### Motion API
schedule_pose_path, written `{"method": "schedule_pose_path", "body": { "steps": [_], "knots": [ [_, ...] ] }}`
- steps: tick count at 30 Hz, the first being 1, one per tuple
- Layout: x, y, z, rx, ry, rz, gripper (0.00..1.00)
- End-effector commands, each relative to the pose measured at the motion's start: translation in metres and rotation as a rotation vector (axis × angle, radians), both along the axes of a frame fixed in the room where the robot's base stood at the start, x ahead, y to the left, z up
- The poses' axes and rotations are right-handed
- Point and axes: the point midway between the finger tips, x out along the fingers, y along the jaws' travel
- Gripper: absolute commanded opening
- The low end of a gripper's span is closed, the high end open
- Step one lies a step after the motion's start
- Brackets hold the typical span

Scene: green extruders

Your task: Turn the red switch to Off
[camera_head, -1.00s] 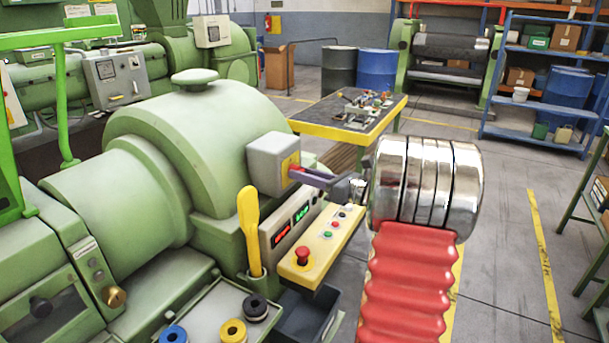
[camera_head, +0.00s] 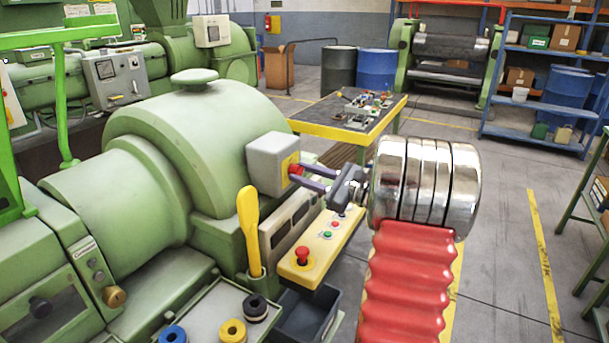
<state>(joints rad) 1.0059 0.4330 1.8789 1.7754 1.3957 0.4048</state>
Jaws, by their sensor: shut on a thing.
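The red switch (camera_head: 295,169) sits on a yellow plate (camera_head: 287,162) on the side of a grey box (camera_head: 268,163), which is fixed to the green machine. My gripper (camera_head: 299,175) reaches it from the right. Its two dark fingers, one above the other, are shut on the red switch. The fingers partly hide the switch, and any On or Off marking is too small to read. My silver wrist and red ribbed arm cover the right of the view.
Below stands a yellow panel (camera_head: 318,247) with a red mushroom button (camera_head: 302,255) and smaller buttons. A display box (camera_head: 287,222) with dark windows is beside it. A yellow handle (camera_head: 249,225) stands upright at left. A parts table (camera_head: 310,126) is behind.

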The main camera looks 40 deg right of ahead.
Motion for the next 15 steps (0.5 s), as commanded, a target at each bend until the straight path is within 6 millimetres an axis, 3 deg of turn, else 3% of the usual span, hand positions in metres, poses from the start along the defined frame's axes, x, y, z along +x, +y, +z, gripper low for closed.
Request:
{"method": "schedule_pose_path", "body": {
  "steps": [15],
  "knots": [
    [0.0,0.0005,-0.0027,-0.459,-0.16,0.005,0.04]
  ]
}}
